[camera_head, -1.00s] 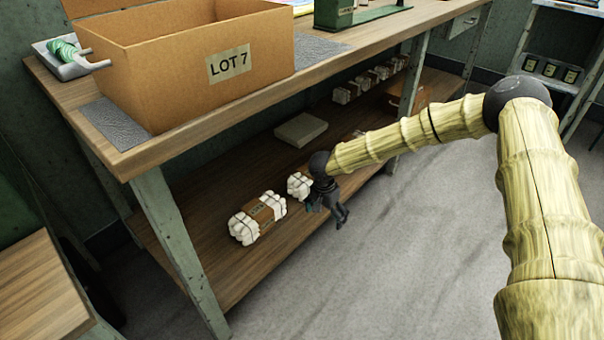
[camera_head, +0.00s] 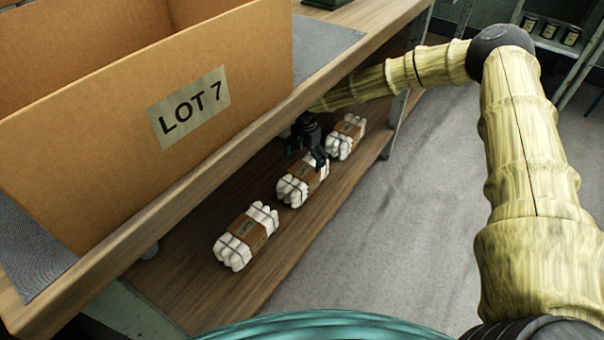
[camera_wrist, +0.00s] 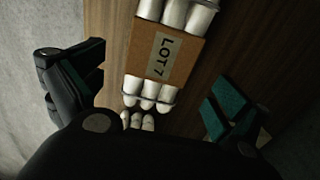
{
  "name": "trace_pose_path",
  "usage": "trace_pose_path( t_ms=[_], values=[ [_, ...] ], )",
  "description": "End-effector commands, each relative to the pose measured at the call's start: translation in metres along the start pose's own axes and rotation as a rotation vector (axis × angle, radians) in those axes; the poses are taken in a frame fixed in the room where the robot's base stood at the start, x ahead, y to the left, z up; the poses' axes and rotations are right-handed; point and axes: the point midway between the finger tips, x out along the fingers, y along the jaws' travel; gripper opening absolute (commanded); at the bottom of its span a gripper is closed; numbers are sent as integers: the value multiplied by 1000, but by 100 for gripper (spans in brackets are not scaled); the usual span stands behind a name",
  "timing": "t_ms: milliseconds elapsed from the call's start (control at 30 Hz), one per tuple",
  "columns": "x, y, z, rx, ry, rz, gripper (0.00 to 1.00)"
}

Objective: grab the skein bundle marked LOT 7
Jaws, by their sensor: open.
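In the wrist view a skein bundle (camera_wrist: 165,62) of white rolls in a brown wrapper has a label reading LOT 7. It lies between the spread fingers of my gripper (camera_wrist: 152,85), with a gap on each side, so my gripper is open and empty. In the head view my gripper (camera_head: 308,150) is low over the lower shelf, at the middle bundle (camera_head: 297,188) of three. Its fingers and body hide part of that bundle, and its label is not readable there.
A nearer bundle (camera_head: 245,235) and a farther bundle (camera_head: 346,134) lie on the lower shelf (camera_head: 215,287). The tabletop edge (camera_head: 180,195) overhangs the shelf above my gripper. A large cardboard box (camera_head: 90,150) marked LOT 7 stands on the table. Open floor (camera_head: 400,220) lies right.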

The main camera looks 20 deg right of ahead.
Motion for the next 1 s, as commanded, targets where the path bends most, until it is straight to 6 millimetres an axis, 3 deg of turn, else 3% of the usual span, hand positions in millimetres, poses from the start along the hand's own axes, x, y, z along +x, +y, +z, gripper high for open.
trace_pose_path(
  t_ms=[233, 567, 1000],
  values=[
    [39, -1, 2, -2, -1, 2, 100],
    [58, 1, 1, 2, -1, 2, 100],
    [101, 2, 3, 2, 0, 1, 100]
  ],
)
